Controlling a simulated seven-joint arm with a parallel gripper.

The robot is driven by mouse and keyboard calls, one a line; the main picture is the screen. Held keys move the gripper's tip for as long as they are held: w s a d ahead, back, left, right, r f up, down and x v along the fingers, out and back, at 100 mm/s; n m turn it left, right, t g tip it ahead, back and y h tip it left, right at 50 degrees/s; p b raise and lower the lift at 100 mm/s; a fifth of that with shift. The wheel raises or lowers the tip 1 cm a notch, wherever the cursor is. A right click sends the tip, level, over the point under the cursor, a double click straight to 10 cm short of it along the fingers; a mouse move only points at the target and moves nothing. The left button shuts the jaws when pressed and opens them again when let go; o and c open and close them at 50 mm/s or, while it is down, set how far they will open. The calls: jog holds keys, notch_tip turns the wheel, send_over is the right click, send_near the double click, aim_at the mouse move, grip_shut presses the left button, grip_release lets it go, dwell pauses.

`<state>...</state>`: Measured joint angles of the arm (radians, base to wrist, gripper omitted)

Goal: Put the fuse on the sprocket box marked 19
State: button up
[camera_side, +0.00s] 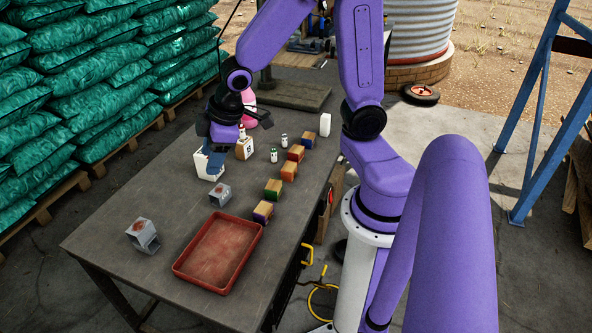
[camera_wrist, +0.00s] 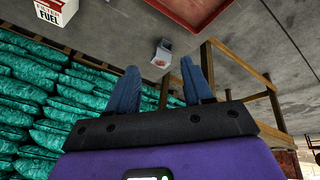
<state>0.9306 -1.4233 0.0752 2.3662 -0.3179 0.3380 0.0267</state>
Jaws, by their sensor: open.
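My gripper (camera_side: 218,140) is open at the far left part of the table, its blue fingers pointing down beside a white box. In the wrist view my gripper (camera_wrist: 160,90) has nothing between its fingers. Several small cardboard boxes with coloured sides, including a green one (camera_side: 273,189) and a purple one (camera_side: 263,211), stand in a line. A tan box with a white label (camera_side: 244,148) stands beside my gripper; its number is too small to read. Two small white-and-dark cylinders, the nearer (camera_side: 273,156) and the farther (camera_side: 284,140), stand upright; I cannot tell whether either is the fuse.
A red tray (camera_side: 178,266) lies at the table's near end. Two grey holders, one (camera_side: 220,195) by the tray and one (camera_side: 139,240) farther left, have reddish marks. The white box reads "filter fuel" in the wrist view (camera_wrist: 54,10).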

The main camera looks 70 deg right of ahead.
jog(key=s+a+r+n+g, duration=0.1)
jog(key=s+n+g, duration=0.1)
jog(key=s, duration=0.8)
jog(key=s+a+r+n+g, duration=0.2)
jog(key=s, duration=0.8)
jog(key=shift+s+r+h, duration=0.2)
jog(key=shift+r+h, duration=0.05)
jog(key=shift+h, duration=0.05)
